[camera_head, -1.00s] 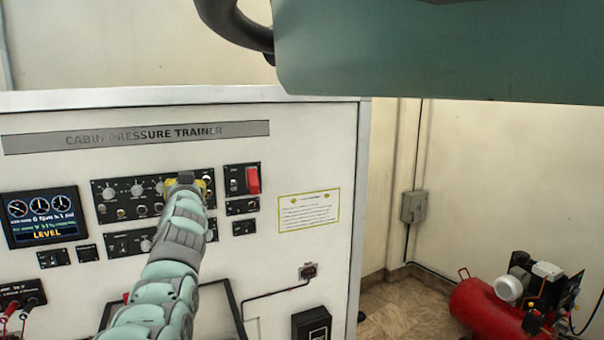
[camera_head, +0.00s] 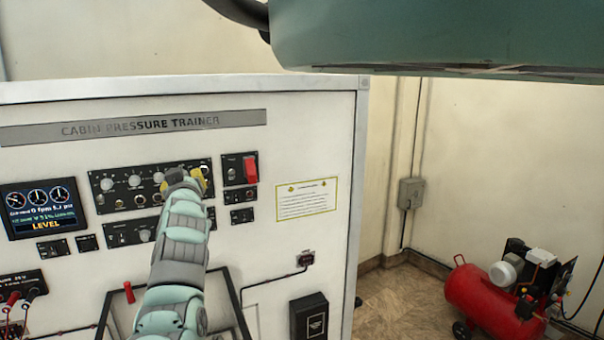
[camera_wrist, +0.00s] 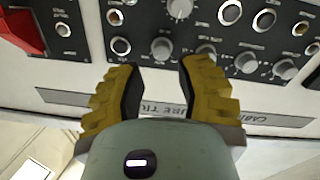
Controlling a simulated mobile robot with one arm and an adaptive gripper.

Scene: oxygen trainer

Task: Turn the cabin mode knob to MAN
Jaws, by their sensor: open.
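My gripper (camera_head: 186,178) is in front of the right end of the upper black knob panel (camera_head: 128,200) on the cabin pressure trainer. In the wrist view my gripper (camera_wrist: 155,78) has its two yellow fingers spread wide with nothing between them. A small grey round knob (camera_wrist: 162,47) shows just beyond the gap between the fingertips, apart from them. More grey knobs sit beside it, one of them (camera_wrist: 247,62) past the right finger. A larger pale knob (camera_wrist: 180,8) is at the picture's top edge. The labels are too small to read, so I cannot tell which is the cabin mode knob.
A red guarded switch (camera_head: 250,169) is close to the right of my gripper. A display (camera_head: 42,208) reading LEVEL is at the left. A red compressor (camera_head: 480,298) stands on the floor at the right. Bare panel surrounds the yellow-edged notice (camera_head: 306,200).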

